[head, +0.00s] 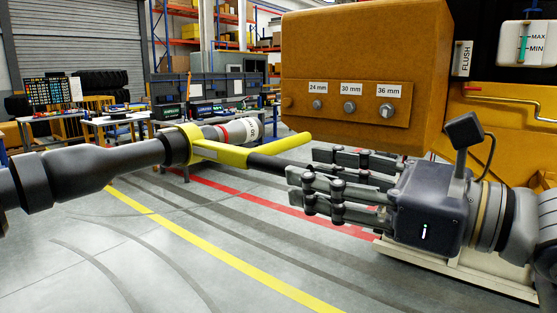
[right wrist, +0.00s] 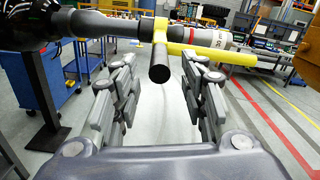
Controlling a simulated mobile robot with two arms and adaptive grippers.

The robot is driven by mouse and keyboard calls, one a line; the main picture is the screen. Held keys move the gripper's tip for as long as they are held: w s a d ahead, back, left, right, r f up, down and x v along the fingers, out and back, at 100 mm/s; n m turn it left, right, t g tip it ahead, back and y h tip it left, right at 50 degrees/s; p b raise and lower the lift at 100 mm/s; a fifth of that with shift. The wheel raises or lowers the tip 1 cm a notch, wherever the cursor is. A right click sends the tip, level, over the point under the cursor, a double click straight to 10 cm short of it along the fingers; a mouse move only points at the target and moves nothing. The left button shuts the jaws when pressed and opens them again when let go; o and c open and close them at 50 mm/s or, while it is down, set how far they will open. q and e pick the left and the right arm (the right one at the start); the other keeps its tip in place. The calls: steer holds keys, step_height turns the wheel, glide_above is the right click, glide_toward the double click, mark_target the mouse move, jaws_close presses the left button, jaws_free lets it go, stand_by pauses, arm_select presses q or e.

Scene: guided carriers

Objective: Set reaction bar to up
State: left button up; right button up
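A long dark tool (head: 100,165) comes in from the left in the head view, with a white and red ringed nose (head: 238,131). A yellow collar (head: 188,143) sits around it. A yellow bar (head: 275,148) sticks out from the collar to the right, roughly level. A black rod with a yellow base (head: 268,165) points towards my right gripper. In the right wrist view, the rod's dark end (right wrist: 159,75) faces the camera between the fingers. My right gripper (head: 303,178) is open, its fingers apart on both sides and not visibly touching the rod. My left gripper is not in view.
An orange housing (head: 370,70) with 24, 30 and 36 mm bolts stands close behind my right gripper. A blue cart (right wrist: 20,85) stands left in the right wrist view. Workbenches (head: 110,120) are farther back. The floor below is clear.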

mark_target(278, 175)
steer(key=p+x, duration=0.1)
steer(key=x, duration=0.5)
steer(key=shift+w+a, duration=0.2)
steer(key=shift+a, duration=0.05)
jaws_close()
